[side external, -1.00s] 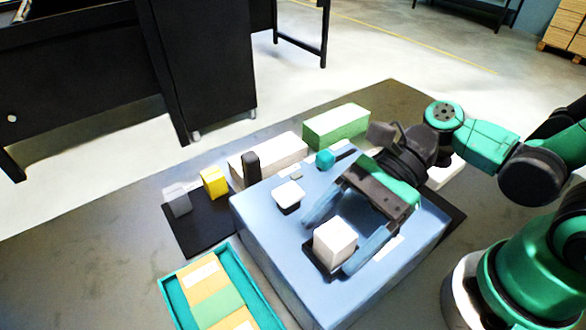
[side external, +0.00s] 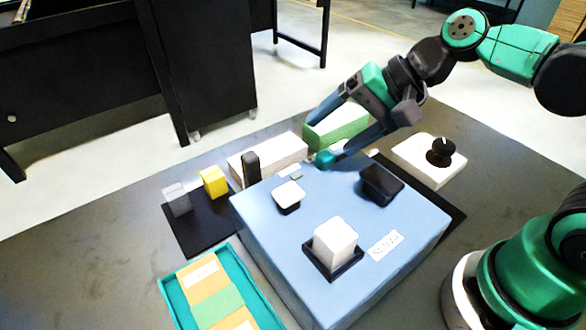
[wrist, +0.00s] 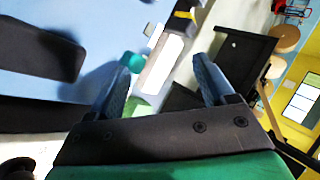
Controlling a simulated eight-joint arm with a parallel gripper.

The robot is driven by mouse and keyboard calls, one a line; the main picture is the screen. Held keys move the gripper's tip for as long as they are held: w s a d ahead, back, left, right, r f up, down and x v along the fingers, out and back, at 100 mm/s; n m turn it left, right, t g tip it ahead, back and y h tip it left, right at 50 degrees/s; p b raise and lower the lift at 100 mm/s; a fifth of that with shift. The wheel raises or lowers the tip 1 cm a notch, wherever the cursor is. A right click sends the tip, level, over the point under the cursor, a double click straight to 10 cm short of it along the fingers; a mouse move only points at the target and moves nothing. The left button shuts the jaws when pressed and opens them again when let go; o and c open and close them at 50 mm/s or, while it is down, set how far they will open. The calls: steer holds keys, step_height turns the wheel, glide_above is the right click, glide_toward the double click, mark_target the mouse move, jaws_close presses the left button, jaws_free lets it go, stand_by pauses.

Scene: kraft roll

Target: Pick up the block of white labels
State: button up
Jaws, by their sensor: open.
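A white block (side external: 335,240), which looks like the block of white labels, sits upright in a shallow black holder (side external: 349,264) on the blue box (side external: 300,270) in the side view. I cannot make it out in the wrist view. My gripper (side external: 325,139) is open, beyond the block near the box's far edge, with its fingers apart and nothing visibly held. One fingertip is close to a teal knob (side external: 325,159); I cannot tell whether they touch. The wrist view shows my spread fingers (wrist: 162,87) and the knob (wrist: 132,62) between them.
On the blue box are a smaller white piece (side external: 288,193), a black block (side external: 381,184) and a label (side external: 385,245). Behind stand a long white box (side external: 268,158) and a green box (side external: 340,127). A white base with a black knob (side external: 440,152) is right. A teal tray (side external: 262,302) is front left.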

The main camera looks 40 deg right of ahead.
mark_target(337, 233)
steer(key=d+n+h, duration=0.1)
steer(key=d+n, duration=0.1)
steer(key=d+f+n+h, duration=0.1)
steer(key=d+n+h, duration=0.1)
steer(key=d+f+n+t+h, duration=0.1)
steer(key=d+n, duration=0.1)
steer(key=shift+s+n+h, duration=0.35)
steer(key=shift+n+h, duration=0.05)
steer(key=shift+o, duration=0.4)
steer(key=shift+d+n+h, duration=0.4)
steer(key=shift+d+n, duration=0.15)
steer(key=shift+n, duration=0.05)
